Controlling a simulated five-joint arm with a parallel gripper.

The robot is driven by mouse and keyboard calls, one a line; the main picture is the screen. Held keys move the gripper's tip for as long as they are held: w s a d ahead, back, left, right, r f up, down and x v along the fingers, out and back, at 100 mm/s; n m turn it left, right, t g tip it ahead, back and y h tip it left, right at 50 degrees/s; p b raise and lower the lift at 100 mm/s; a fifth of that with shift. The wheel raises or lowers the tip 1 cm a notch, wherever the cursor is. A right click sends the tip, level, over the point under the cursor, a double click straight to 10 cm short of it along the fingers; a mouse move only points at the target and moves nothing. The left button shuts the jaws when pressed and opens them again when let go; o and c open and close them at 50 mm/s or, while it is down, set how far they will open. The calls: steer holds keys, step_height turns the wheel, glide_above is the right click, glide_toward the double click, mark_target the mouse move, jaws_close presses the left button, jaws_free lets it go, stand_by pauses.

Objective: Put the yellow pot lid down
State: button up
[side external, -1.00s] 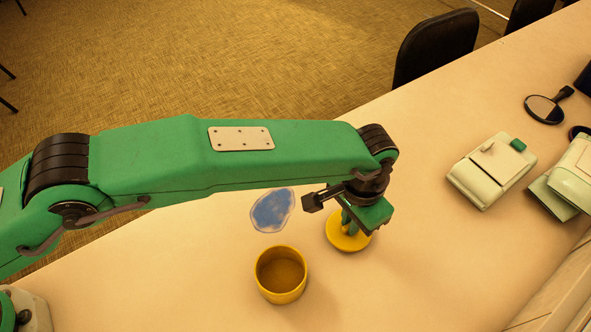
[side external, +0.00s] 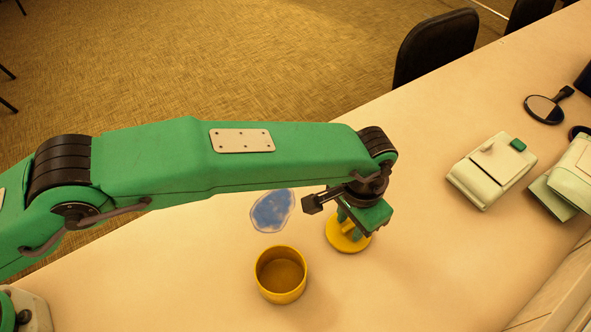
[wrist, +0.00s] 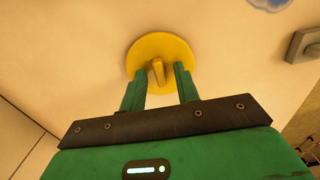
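The yellow pot lid (side external: 341,245) is a round disc lying flat on the pale table, its knob (wrist: 158,70) upward. My gripper (side external: 352,226) points down over the lid. In the wrist view its two green fingers (wrist: 160,74) stand apart on either side of the knob, with gaps showing on both sides. The fingers hide part of the lid in the side view. A yellow pot (side external: 281,284), open and empty, stands on the table left of the lid and nearer the camera.
A blue flat patch (side external: 272,210) lies on the table behind the pot. A pale box with a green tab (side external: 492,170) and a black hand mirror (side external: 545,109) are farther right. The table between lid and box is clear. A dark chair (side external: 437,45) stands at the far edge.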

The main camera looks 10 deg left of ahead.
mark_target(350, 225)
step_height(350, 225, up, 12)
steer(key=shift+r, duration=0.15)
stand_by(0.6)
stand_by(0.4)
